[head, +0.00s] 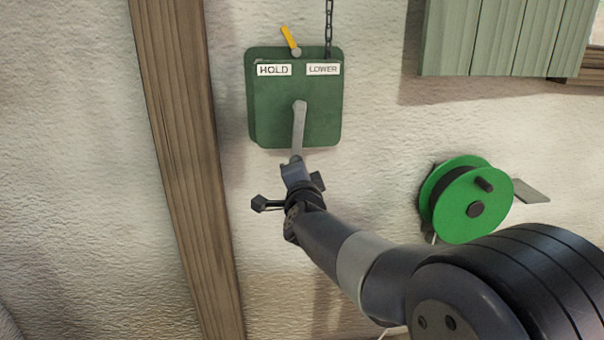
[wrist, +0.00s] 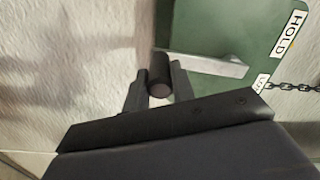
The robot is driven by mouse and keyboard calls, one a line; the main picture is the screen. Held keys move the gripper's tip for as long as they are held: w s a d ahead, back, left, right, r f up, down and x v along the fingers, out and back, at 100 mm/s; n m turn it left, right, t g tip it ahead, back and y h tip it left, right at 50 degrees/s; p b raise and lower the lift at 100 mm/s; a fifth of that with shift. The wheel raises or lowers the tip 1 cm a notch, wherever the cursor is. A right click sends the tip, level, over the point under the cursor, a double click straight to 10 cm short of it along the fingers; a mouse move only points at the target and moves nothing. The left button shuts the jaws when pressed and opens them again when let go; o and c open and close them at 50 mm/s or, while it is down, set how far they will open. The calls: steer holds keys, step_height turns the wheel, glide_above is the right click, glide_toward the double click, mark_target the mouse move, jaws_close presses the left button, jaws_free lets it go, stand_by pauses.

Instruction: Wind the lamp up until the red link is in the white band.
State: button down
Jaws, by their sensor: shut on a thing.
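A green winch box (head: 325,115) is fixed to the wall, with a HOLD label (head: 274,70) and a LOWER label (head: 323,69). A yellow-tipped lever (head: 290,39) on its top leans left, to the HOLD side. A grey crank (head: 298,128) points down from the box's middle. My gripper (wrist: 159,85) is shut on the crank's dark round handle (wrist: 160,70), below the box. A dark chain (head: 329,30) rises from the box out of the head view; it also shows in the wrist view (wrist: 295,87). The lamp, red link and white band are out of view.
A wooden post (head: 183,150) stands left of the box. A green reel (head: 475,208) is on the wall at right, beside my arm. Green boards (head: 505,38) are at the upper right. Bare wall lies between post and box.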

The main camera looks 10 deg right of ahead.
steer(key=shift+a, duration=0.15)
steer(key=c, duration=1.2)
jaws_free()
steer(key=s+p, duration=0.1)
steer(key=s, duration=0.9)
steer(key=shift+s, duration=0.4)
steer(key=shift+w, duration=0.15)
steer(key=w+b, duration=0.1)
steer(key=w, duration=0.9)
steer(key=shift+w, duration=0.3)
steer(key=shift+s, duration=0.15)
